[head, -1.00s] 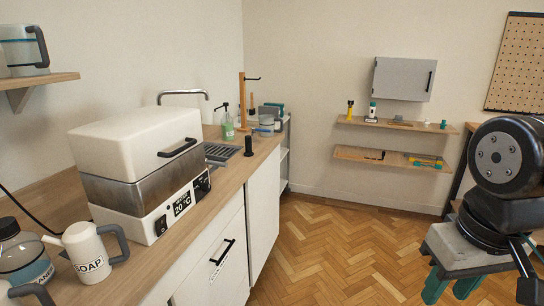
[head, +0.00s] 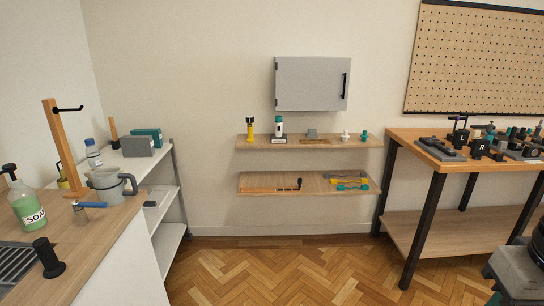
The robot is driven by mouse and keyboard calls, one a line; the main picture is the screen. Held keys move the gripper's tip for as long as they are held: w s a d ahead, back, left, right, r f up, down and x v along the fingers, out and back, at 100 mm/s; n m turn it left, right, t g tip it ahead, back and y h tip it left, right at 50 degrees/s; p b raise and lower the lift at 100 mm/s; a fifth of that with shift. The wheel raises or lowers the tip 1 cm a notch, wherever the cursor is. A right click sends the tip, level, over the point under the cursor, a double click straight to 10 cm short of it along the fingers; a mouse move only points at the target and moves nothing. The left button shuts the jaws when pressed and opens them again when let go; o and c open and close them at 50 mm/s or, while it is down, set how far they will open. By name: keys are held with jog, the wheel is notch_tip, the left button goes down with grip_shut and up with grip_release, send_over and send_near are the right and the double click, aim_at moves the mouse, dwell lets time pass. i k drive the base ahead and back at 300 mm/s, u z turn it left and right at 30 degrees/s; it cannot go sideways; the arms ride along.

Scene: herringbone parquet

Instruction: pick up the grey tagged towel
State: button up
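I cannot make out a grey tagged towel in the head view. The wooden stand (head: 65,148) with a black hook on the left counter has nothing hanging from it. My gripper (head: 514,280) is only partly in view at the lower right corner. A grey body and a bit of teal finger show, and the rest is cut off by the frame edge. I cannot see whether it is open or holds anything.
The counter (head: 95,235) at left bears a soap bottle (head: 27,205) and a grey pot (head: 108,186). A white shelf unit (head: 165,195), wall shelves (head: 262,143), a grey cabinet (head: 310,84) and a workbench (head: 408,155) stand around. The parquet (head: 290,272) between is clear.

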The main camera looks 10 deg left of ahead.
aim_at(131, 145)
jog(key=i, duration=1.95)
jog(key=u, duration=0.8)
jog(key=i, duration=1.25)
jog(key=u, duration=1.35)
jog(key=i, duration=0.65)
jog(key=u, duration=0.45)
